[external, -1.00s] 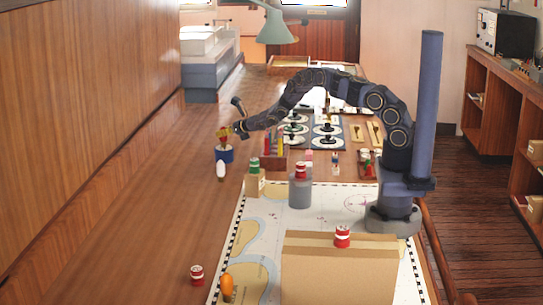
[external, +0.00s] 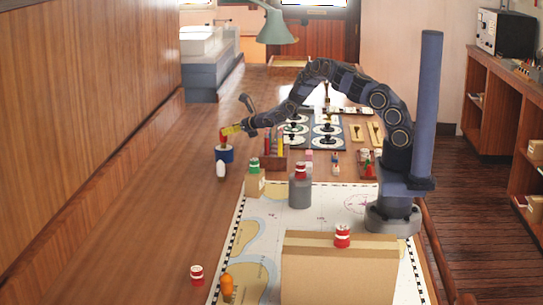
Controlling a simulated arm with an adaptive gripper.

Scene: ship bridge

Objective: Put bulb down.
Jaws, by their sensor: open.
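My gripper (external: 230,130) is at the end of the outstretched arm, left of the table's middle, and is open. I cannot tell whether the red piece touches the fingers. A white bulb-shaped object (external: 221,170) stands upright just in front of the blue holder, apart from the gripper. An orange bulb-shaped object (external: 227,287) stands at the front, near the chart's left edge. I cannot tell which of these is the task's bulb.
A red-and-white can (external: 196,275) stands at front left. Others top a grey cylinder (external: 300,192) and a cardboard box (external: 340,270). A green-topped item sits on a beige block (external: 255,186). A wooden rack (external: 274,162) stands right of the gripper.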

